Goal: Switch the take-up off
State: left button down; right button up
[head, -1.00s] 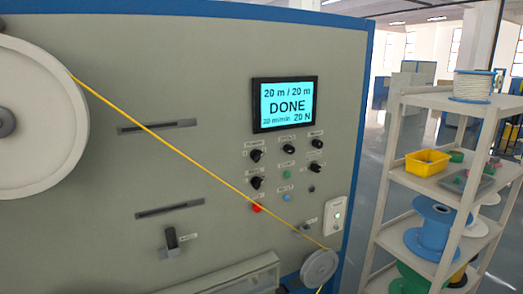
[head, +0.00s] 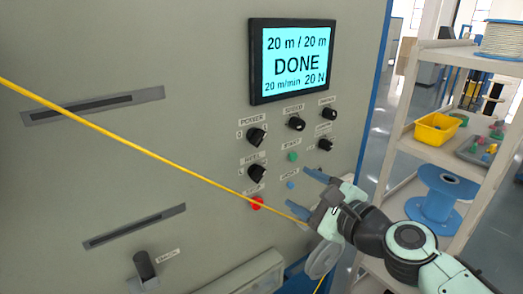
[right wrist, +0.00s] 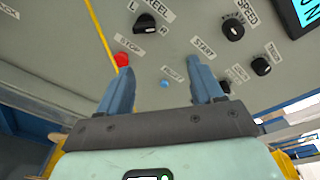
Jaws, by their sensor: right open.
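The take-up's grey panel (head: 190,60) fills the left of the head view. Its POWER knob (head: 257,137) is black, with a 0 mark at its left; I cannot clearly tell its setting. The REEL knob (head: 257,172) and red STOP button (head: 257,203) sit below it. The screen (head: 290,61) reads DONE, 20 m / 20 m. My right gripper (head: 300,192) is open and empty in front of the lower right controls. In the right wrist view its fingers (right wrist: 160,72) flank the blue button (right wrist: 164,84). My left gripper is out of view.
A yellow cable (head: 140,147) runs diagonally in front of the panel, close to the STOP button, toward a grey pulley (head: 322,261). A SPEED knob (head: 297,124) and green START button (head: 293,157) are nearby. A shelf rack (head: 405,143) with spools stands at right.

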jog(key=y, duration=0.2)
send_near(261, 140)
jog(key=v, duration=0.4)
jog(key=shift+t, duration=0.4)
jog(key=p+x, duration=0.1)
jog(key=x, duration=0.3)
jog(key=p+x, duration=0.1)
jog(key=x, duration=0.4)
jog(key=p+x, duration=0.2)
jog(key=x, duration=0.2)
jog(key=shift+w+a+f, duration=0.2)
jog(key=shift+a+f, duration=0.05)
jog(key=shift+a, duration=0.1)
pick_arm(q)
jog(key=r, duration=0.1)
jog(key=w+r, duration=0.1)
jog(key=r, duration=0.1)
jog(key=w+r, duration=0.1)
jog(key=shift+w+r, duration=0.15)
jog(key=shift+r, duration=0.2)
pick_arm(e)
jog(key=c, duration=1.1)
jog(key=shift+o, duration=0.2)
